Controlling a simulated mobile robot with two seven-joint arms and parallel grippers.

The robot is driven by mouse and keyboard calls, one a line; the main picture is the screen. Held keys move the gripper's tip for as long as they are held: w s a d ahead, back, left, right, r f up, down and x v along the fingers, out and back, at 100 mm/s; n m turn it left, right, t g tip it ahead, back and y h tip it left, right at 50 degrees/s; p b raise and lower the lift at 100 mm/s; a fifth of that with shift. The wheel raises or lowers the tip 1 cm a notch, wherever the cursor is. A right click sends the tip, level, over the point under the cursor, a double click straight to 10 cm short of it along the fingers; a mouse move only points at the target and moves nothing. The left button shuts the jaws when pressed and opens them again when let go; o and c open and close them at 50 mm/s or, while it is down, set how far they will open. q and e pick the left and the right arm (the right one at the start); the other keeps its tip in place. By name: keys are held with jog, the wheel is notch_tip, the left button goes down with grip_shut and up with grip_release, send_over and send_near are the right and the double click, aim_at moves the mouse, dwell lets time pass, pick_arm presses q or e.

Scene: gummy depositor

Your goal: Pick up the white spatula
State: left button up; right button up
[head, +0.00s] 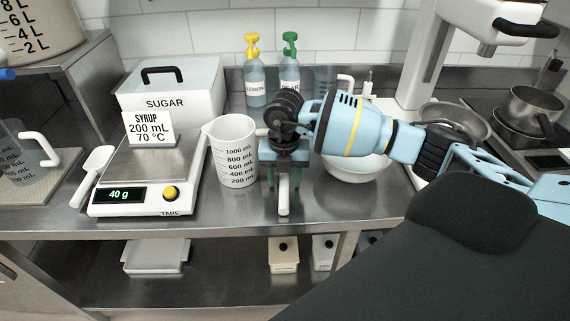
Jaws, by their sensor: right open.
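The white spatula (283,203) lies on the steel counter, its narrow white end pointing toward the front edge. The rest of it is hidden under my right gripper (284,178). My right gripper is open and points down, one finger on each side of the spatula. I cannot tell whether the fingers touch it. My left gripper is not in view.
A white measuring jug (233,153) stands just left of my gripper. A white bowl (357,168) is behind my right arm. A scale (133,197) reading 40 g and a white scoop (93,172) are at left. A lower shelf (215,270) runs below.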

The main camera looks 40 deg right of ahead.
jog(key=shift+f, duration=0.1)
grip_shut()
dwell(0.4)
notch_tip(320, 180, up, 18)
jog(key=shift+p, duration=0.3)
dwell(0.4)
